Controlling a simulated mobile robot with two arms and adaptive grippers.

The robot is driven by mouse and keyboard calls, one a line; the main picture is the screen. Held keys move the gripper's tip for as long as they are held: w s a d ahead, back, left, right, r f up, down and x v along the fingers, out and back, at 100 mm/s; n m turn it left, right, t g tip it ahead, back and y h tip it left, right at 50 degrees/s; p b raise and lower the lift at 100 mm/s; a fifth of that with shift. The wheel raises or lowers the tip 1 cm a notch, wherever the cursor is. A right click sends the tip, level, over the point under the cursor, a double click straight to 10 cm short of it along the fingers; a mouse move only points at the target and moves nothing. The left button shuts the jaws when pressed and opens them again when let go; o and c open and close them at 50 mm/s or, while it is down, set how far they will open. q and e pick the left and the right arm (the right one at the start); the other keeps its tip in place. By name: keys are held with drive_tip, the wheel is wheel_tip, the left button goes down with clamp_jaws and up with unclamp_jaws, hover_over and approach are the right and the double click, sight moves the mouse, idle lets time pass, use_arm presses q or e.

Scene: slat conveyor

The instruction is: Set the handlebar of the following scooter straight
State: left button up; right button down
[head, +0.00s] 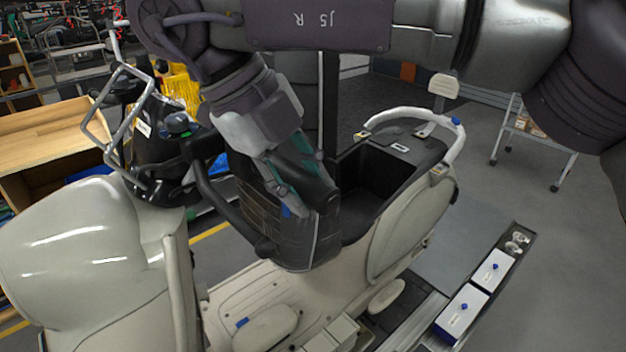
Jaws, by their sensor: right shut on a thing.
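The cream scooter (95,255) stands with its front at the left and its open seat box at the right. Its handlebar (208,185) has a black grip that slants down to the right, toward the seat. The handlebar looks turned relative to the body. My right gripper (295,198) comes down from the top and is shut by the black grip, in front of the seat box. The exact contact between its fingers and the grip is hidden. My left gripper is not in view.
A silver tube frame (112,130) stands by the handlebar. A wooden workbench (45,140) is at the left. White boxes (461,312) lie in a long tray at the lower right. A wheeled cart (530,130) stands at the back right. Grey floor is free around it.

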drive_tip(key=shift+s+a+r+m+g, duration=0.35)
drive_tip(key=shift+s+a+r, duration=0.2)
drive_tip(key=shift+s+a, duration=0.25)
drive_tip(key=shift+s, duration=0.1)
